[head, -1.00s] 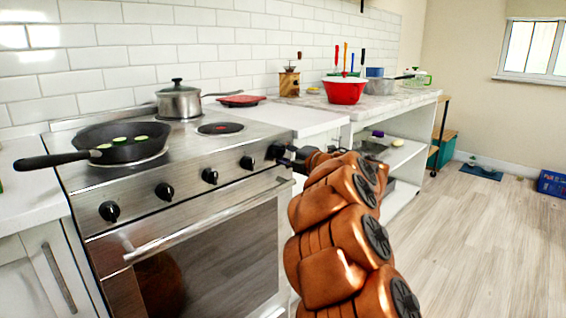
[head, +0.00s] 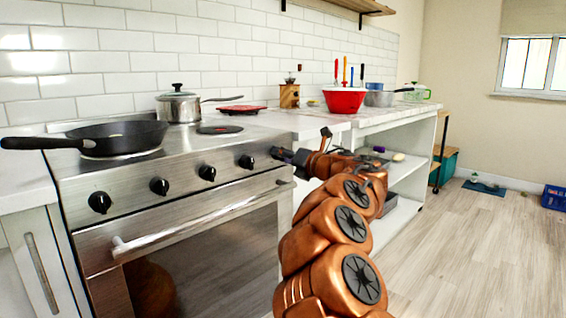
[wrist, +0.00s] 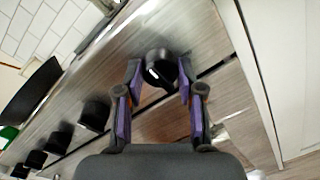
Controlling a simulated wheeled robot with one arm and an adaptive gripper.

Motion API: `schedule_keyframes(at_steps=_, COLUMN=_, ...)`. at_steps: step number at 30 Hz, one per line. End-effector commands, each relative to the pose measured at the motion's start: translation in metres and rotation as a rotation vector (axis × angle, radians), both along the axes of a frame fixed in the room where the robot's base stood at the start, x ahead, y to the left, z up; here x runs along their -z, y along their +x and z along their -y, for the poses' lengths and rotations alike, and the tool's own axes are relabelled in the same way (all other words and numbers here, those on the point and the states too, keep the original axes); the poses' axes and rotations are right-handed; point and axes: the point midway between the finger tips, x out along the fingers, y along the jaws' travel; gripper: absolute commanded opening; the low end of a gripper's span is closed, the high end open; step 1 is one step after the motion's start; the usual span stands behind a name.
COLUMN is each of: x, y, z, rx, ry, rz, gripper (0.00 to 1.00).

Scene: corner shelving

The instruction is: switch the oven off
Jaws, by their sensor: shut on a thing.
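The stainless steel oven (head: 190,235) stands at the left with a row of several black knobs (head: 207,173) on its front panel. My gripper (head: 279,153) is at the right end of that row. In the wrist view my gripper (wrist: 160,82) has its purple-padded fingers on both sides of the rightmost knob (wrist: 160,66) and is shut on it. The knob shows a pale mark on its face. The other knobs (wrist: 95,114) run off to the lower left there.
A black frying pan (head: 118,136) and a steel pot (head: 179,105) stand on the cooktop. The oven's handle bar (head: 205,214) runs below the knobs. A counter with a red bowl (head: 344,102) and open shelves is at the right.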

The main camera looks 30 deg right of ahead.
Motion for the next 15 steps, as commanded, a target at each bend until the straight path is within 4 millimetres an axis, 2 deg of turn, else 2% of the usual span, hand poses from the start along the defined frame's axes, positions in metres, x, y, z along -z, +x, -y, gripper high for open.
schedule_keyframes(at_steps=15, x=-0.0015, y=0.0001, z=-0.0003, rx=0.0, ry=-0.057, rz=0.015, gripper=0.03)
